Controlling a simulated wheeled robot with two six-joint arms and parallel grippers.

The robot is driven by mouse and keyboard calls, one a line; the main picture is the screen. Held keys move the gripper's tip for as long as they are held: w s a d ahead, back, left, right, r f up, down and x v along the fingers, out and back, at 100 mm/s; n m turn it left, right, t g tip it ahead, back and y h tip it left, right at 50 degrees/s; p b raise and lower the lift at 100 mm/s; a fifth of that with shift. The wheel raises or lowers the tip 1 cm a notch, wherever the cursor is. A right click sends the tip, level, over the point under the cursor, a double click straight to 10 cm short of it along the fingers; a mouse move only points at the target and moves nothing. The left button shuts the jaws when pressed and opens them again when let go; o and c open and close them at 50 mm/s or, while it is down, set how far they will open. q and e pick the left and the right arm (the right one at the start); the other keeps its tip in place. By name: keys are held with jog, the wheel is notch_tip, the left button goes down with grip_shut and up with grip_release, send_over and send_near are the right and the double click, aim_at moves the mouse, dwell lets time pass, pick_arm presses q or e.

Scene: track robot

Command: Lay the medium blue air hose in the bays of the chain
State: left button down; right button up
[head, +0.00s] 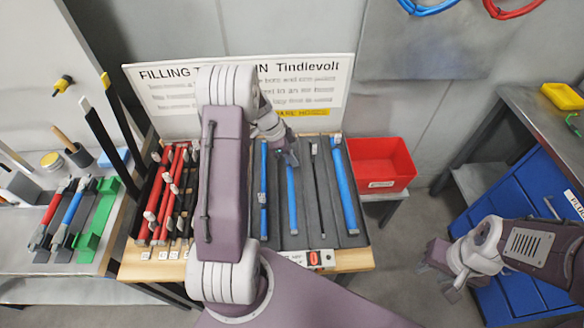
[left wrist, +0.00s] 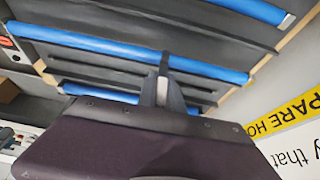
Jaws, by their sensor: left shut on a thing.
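Several blue hoses lie lengthwise among the dark lanes of a long grey-black channelled unit (head: 276,230). The middle blue hose (head: 292,212) lies between a left blue hose (head: 264,208) and a thicker right one (head: 346,195). My left gripper (head: 290,158) reaches over from the left and is shut on the middle hose near its far end. In the left wrist view the fingertips (left wrist: 165,64) meet this blue hose (left wrist: 90,44). Whether it is lifted off the floor of its lane is unclear. My right gripper (head: 450,288) is far right, away from the unit; its jaws are unclear.
Red hoses (head: 172,190) with pale ends lie in a rack at left, partly behind my left arm. A sign (head: 165,88) stands behind the bench. A red bin (head: 382,165) is right of it. Red, blue and green tools (head: 97,215) lie on the left table.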

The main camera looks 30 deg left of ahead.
pick_arm(q)
notch_tip(320, 180, up, 7)
jog(key=shift+f, duration=0.2)
jog(key=shift+r, duration=0.1)
notch_tip(320, 180, up, 7)
jog(key=p, duration=0.3)
jog(key=d+r+m+b, duration=0.1)
jog(key=d+b, duration=0.1)
jog(key=d, duration=0.4)
jog(key=s+d+f+n+t+y, duration=0.1)
jog(key=s+f+n, duration=0.1)
jog(key=s+n, duration=0.2)
jog(key=s+d+f+n+t+y+b, duration=0.1)
jog(key=s+d+f+n, duration=0.1)
jog(key=s+f+n, duration=0.1)
jog(key=shift+s+d+f+n, duration=0.25)
jog(key=shift+s+n, duration=0.25)
jog(key=shift+n, duration=0.7)
